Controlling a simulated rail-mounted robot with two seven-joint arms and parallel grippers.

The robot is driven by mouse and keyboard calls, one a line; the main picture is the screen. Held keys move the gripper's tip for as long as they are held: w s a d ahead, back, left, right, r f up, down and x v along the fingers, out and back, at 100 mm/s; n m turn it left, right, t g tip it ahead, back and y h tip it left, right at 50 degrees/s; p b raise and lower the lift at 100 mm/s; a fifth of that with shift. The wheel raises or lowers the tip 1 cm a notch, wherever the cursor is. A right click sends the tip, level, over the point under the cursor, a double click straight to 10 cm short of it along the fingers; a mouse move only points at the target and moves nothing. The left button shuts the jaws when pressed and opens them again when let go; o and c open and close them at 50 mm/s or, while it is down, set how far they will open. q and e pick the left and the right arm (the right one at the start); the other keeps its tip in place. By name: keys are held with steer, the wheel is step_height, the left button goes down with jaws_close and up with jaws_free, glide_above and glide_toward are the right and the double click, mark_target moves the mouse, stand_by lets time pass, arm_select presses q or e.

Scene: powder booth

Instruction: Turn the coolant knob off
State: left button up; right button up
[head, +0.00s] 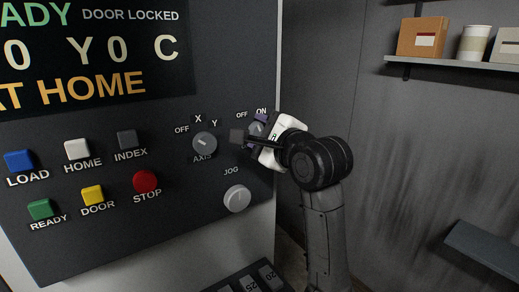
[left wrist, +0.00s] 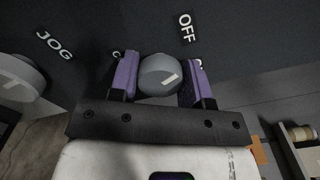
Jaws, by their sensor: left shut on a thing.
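The coolant knob (left wrist: 160,75) is a round grey knob with a pale pointer mark, on the dark panel. The mark sits right of its middle in the left wrist view. An OFF label (left wrist: 185,28) is beside it. In the head view, OFF and ON labels (head: 261,111) stand above it, and the knob (head: 255,128) is mostly hidden by my gripper. My left gripper (head: 259,127) is shut on the knob. Its purple fingers (left wrist: 158,78) lie on both sides of the knob. My right gripper is not in view.
The axis knob (head: 204,144) and the jog knob (head: 237,198) are close to my gripper. Buttons, including the red STOP (head: 146,182), fill the panel's left. A shelf (head: 450,63) with a box (head: 422,37) and cup (head: 474,42) hangs at the right.

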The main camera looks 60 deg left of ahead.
arm_select(q)
steer(key=shift+n+b, duration=0.85)
steer(key=shift+n, duration=0.15)
steer(key=shift+s, duration=0.1)
steer(key=o, duration=0.9)
steer(key=d, duration=0.4)
steer(key=w+d, duration=0.1)
steer(key=d, duration=0.8)
steer(key=shift+w+d, duration=0.3)
steer(key=shift+d, duration=0.1)
